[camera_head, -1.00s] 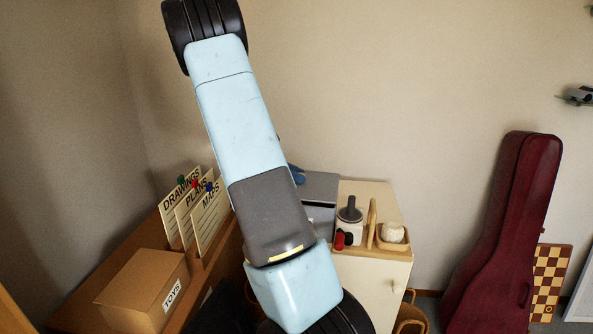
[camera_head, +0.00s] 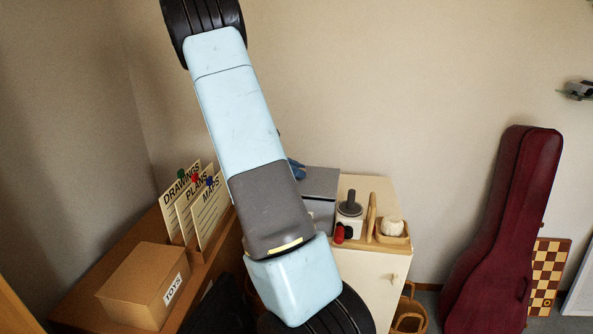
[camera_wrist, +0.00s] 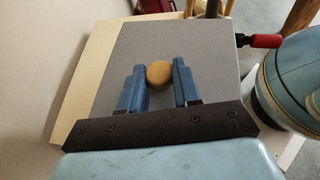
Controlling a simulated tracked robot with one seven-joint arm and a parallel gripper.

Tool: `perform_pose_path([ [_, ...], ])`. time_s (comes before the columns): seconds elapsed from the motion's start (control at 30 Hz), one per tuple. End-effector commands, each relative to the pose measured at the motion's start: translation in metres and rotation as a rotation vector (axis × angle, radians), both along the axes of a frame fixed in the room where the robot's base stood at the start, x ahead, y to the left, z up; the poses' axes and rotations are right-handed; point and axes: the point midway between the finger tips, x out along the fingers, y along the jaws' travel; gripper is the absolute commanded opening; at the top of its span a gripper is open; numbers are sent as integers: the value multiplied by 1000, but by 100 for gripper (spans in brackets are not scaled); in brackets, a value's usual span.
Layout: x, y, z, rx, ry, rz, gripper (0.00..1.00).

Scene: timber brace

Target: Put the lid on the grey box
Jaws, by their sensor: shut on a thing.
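The lid (camera_wrist: 200,50) is a flat grey panel with a round tan knob (camera_wrist: 160,74), seen close up in the wrist view. My gripper (camera_wrist: 158,66) has its two blue fingers shut on this knob, one on each side. In the head view the grey box (camera_head: 322,215) stands on the cream cabinet, with the grey lid (camera_head: 320,182) at its top. A bit of my blue gripper (camera_head: 296,170) shows behind my arm. My arm hides the left part of the box. I cannot tell whether the lid rests fully on the rim.
Right of the box on the cabinet (camera_head: 365,275) stand a white grinder-like item (camera_head: 349,225) and a wooden tray (camera_head: 393,240) with a white ball. A brown desk at left holds a TOYS carton (camera_head: 140,285) and card files. A red instrument case (camera_head: 505,235) leans at right.

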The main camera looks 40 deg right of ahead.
Motion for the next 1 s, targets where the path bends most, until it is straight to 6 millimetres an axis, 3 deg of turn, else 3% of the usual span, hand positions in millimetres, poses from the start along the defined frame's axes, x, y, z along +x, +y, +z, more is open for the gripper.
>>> perform_pose_path([
  [0.87,0,-1,-9,0,0,-1,0],
  [0.9,0,-1,-9,0,0,-1,33],
  [1.0,-1,-1,-9,0,0,-1,43],
])
